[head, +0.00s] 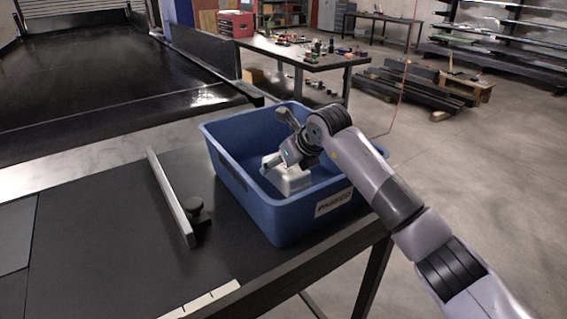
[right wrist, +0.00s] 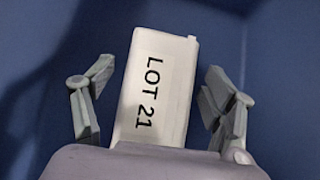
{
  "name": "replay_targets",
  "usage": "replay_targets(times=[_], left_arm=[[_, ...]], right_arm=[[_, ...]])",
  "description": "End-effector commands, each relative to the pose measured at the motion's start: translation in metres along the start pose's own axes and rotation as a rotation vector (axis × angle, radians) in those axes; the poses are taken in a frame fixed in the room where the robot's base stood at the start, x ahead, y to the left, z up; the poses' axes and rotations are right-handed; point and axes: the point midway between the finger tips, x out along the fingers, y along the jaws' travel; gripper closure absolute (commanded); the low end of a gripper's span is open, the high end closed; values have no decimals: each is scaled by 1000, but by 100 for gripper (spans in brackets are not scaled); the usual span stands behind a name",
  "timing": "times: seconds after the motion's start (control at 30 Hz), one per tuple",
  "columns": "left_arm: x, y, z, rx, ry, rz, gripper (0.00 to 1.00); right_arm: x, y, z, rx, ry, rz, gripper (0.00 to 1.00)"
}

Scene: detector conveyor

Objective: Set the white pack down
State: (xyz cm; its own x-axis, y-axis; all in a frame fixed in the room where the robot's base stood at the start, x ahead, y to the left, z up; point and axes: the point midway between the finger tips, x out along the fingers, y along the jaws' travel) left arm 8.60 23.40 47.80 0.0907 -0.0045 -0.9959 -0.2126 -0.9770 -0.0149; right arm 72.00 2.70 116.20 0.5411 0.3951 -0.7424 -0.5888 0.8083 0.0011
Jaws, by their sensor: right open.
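The white pack (right wrist: 155,88), printed LOT 21, lies label up inside the blue bin (head: 232,187), which carries a PASSED label on its front. My right gripper (right wrist: 160,80) is over the pack with its fingers spread, one on each side. Gaps show between both fingers and the pack. In the head view my right gripper (head: 284,172) reaches down into the bin, and its fingers are hard to make out against the pale shape there. My left gripper is not in view.
The bin stands at the right end of the dark table (head: 110,255). A metal guide bar (head: 172,197) with a black knob lies left of it. A conveyor (head: 90,85) runs behind. A bench (head: 300,58) with small parts stands farther back.

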Motion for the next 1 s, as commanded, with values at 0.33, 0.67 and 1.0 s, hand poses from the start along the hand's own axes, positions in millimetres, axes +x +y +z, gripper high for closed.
replay_targets(times=[0.33,0.67,1.0], left_arm=[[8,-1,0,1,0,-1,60],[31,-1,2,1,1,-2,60],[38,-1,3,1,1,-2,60]], right_arm=[[-17,-1,0,-2,-5,-2,22],[-86,-1,-1,-2,-5,-3,22],[-120,0,0,1,0,0,22]])
